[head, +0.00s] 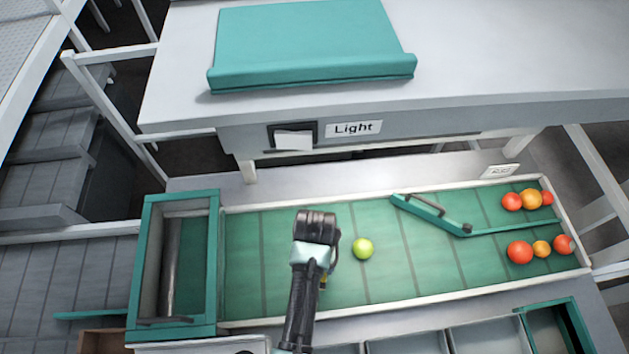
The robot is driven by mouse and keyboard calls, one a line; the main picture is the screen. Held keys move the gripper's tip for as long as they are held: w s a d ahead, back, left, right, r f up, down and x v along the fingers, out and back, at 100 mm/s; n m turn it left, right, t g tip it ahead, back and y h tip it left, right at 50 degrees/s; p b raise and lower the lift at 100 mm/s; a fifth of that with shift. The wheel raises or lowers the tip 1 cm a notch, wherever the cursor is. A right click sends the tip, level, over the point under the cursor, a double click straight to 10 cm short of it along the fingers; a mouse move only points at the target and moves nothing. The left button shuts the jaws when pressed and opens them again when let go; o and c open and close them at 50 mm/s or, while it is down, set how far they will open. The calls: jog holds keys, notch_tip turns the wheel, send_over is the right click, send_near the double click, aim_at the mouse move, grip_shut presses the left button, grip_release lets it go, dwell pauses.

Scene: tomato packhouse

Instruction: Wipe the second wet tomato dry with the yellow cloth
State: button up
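A yellow-green tomato (363,249) lies alone on the green sorting bed (395,272), just right of my arm and apart from it. My arm reaches in from the bottom edge over the bed. My gripper is hidden beneath the arm's end, so its fingers and anything between them do not show. A small yellow patch shows at the right side of the arm; I cannot tell whether it is the cloth. No other sign of a yellow cloth shows. I cannot make out water on any tomato.
A green divider bar (432,211) splits the bed's right end. Red and orange tomatoes lie above it (512,201) and below it (519,252). A green-framed bin (212,262) stands left. A bench (480,60) with a "Light" label runs behind. Grey compartments (487,337) line the front.

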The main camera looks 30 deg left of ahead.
jog(key=shift+w+a, duration=0.25)
jog(key=shift+w, duration=0.6)
jog(key=shift+s, duration=0.1)
jog(key=shift+s+d+r+p, duration=0.1)
jog(key=shift+s+d+p, duration=0.1)
jog(key=shift+s+p, duration=0.25)
jog(key=shift+s+d+p, duration=0.15)
jog(key=shift+s+p, duration=0.15)
jog(key=shift+s, duration=0.25)
jog(key=shift+s+d+p, duration=0.2)
jog(key=shift+s+p, duration=0.15)
jog(key=shift+s, duration=0.15)
jog(key=shift+s+d+p, duration=0.15)
jog(key=shift+s+p, duration=0.2)
jog(key=shift+s, duration=0.15)
jog(key=shift+w+a+b, duration=0.25)
jog(key=shift+w+b, duration=0.05)
jog(key=shift+w, duration=0.4)
jog(key=shift+w+a+b, duration=0.2)
jog(key=shift+w+b, duration=0.15)
jog(key=shift+w, duration=0.35)
jog(key=shift+w+a+b, duration=0.25)
jog(key=shift+w+b, duration=0.05)
jog(key=shift+w, duration=0.4)
